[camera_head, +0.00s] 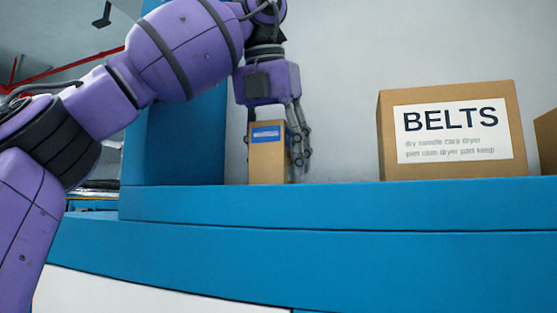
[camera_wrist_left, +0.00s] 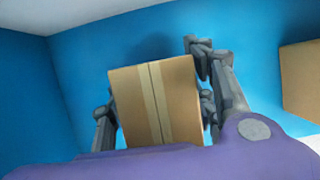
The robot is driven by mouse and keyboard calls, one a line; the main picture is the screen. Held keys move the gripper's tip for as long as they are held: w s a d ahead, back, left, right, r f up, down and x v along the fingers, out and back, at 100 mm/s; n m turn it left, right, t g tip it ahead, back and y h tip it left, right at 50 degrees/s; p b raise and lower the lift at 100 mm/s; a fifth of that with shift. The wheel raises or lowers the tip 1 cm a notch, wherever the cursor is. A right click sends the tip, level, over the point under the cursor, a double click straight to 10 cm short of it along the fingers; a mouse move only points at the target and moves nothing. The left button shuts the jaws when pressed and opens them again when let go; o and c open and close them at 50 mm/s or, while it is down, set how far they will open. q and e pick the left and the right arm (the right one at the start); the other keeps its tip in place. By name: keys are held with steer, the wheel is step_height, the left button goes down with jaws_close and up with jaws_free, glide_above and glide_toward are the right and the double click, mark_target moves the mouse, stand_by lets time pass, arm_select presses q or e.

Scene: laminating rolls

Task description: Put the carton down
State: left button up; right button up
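The carton (camera_head: 268,155) is a small upright brown box with a blue label near its top. In the head view its bottom is level with the front edge of the blue shelf (camera_head: 330,208). I cannot tell if it bears on the shelf. My left gripper (camera_head: 291,150) points down at the carton, with fingers seen along its right side. In the left wrist view the carton (camera_wrist_left: 155,102) shows a pale tape strip and sits between the fingers of the left gripper (camera_wrist_left: 160,108). Fingers appear to touch it on both sides. My right gripper is not in view.
A larger brown box marked BELTS (camera_head: 450,130) stands on the shelf to the right. Part of another box (camera_head: 547,140) shows at the far right edge. The shelf between the carton and the BELTS box is clear. A blue upright panel (camera_head: 187,130) stands to the left.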

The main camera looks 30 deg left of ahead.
mark_target(274, 122)
arm_select(q)
steer(key=shift+o, duration=0.6)
steer(key=v, duration=0.6)
steer(key=shift+s+r, duration=0.1)
steer(key=shift+r, duration=0.2)
steer(key=shift+s+r, duration=0.15)
steer(key=shift+r, duration=0.4)
